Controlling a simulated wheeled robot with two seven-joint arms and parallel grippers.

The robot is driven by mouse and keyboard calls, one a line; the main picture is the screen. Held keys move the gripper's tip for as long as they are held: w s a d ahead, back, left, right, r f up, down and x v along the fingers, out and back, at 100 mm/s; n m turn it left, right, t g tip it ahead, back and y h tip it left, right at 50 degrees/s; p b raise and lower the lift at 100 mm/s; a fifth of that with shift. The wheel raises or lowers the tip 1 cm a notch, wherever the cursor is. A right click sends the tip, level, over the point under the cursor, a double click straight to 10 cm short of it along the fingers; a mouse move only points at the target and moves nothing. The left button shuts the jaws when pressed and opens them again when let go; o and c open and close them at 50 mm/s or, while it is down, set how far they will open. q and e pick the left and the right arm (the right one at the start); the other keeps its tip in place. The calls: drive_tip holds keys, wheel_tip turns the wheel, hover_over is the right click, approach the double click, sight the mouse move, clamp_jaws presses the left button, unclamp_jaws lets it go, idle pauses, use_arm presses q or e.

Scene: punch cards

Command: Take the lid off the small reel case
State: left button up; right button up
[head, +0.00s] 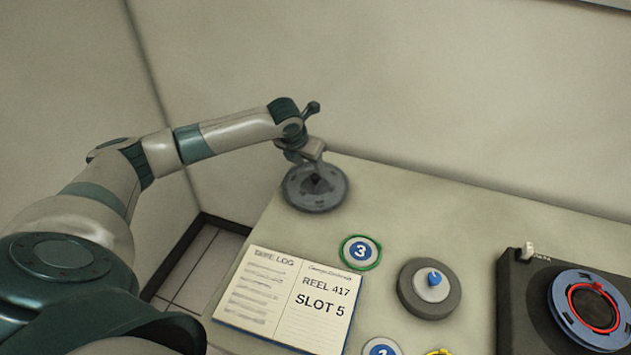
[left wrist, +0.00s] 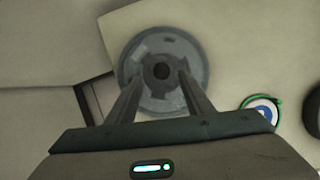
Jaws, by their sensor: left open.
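A flat round grey disc (head: 300,203) with darker patches and a dark central knob lies at the table's back left corner; it looks like the small reel case. It also fills the middle of the left wrist view (left wrist: 200,52). My left gripper (head: 316,172) is over it, pointing down. In the left wrist view its two fingers (left wrist: 160,74) are apart on either side of the dark knob, with gaps visible. I cannot tell where a lid's edge is. My right gripper is not in view.
A dark round piece with a blue knob (head: 417,303) stands right of an open log book (head: 262,290) reading "REEL 417 SLOT 5". A green-ringed "3" disc (head: 360,252) lies between. A black unit with a blue reel (head: 568,311) is at right. A wall stands behind.

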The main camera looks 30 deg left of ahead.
sight(315, 176)
use_arm(q)
drive_tip(key=shift+f, duration=0.15)
drive_tip(key=shift+w+f+p, duration=0.15)
drive_tip(key=shift+f+p, duration=0.1)
drive_tip(key=shift+p, duration=0.1)
drive_tip(key=p+x, duration=0.1)
drive_tip(key=x, duration=0.2)
drive_tip(key=shift+d, duration=0.2)
drive_tip(key=shift+p+x, duration=0.35)
drive_tip(key=shift+x, duration=0.4)
drive_tip(key=c, duration=1.1)
